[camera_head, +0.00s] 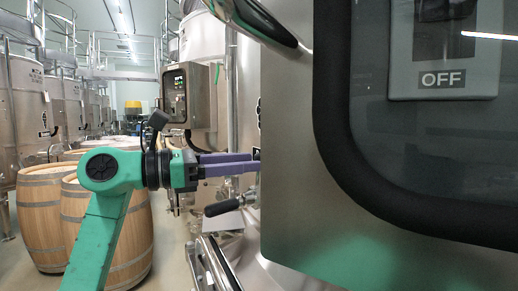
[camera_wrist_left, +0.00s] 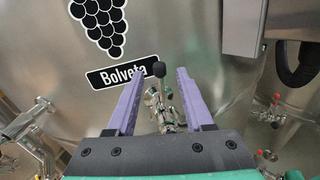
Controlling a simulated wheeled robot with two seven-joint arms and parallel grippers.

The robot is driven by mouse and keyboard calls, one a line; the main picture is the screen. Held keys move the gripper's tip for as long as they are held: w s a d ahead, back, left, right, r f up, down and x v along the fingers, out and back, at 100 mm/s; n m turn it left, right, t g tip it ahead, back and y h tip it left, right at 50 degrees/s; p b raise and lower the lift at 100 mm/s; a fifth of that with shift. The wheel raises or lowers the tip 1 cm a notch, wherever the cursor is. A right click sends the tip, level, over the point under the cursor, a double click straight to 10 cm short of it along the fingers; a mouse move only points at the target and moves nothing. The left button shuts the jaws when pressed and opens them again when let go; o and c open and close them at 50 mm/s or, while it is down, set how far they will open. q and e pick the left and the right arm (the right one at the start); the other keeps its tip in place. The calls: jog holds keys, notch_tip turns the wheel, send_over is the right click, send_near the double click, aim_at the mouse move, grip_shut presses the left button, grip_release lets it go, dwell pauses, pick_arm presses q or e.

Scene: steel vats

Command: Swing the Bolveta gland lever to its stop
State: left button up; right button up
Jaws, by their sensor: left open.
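The Bolveta sign (camera_wrist_left: 122,72) is a black label under a grape emblem on a steel vat (camera_wrist_left: 190,30). In the head view my left gripper (camera_head: 255,161) points right toward the vat. A black-gripped lever (camera_head: 224,207) shows just below the fingers; I cannot tell whether it is the same lever. My right gripper is not seen.
A large panel with an OFF plate (camera_head: 442,79) fills the right of the head view, close to the gripper. Wooden barrels (camera_head: 38,215) stand at left behind my arm. A control box (camera_head: 188,95) is beyond. Pipework (camera_wrist_left: 28,125) juts out at left in the wrist view.

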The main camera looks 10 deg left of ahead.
pick_arm(q)
jog(key=x, duration=0.3)
jog(key=shift+w+d+p, duration=0.15)
jog(key=shift+d+p, duration=0.1)
jog(key=shift+p, duration=0.1)
jog(key=shift+a, duration=0.1)
grip_shut()
dwell(0.9)
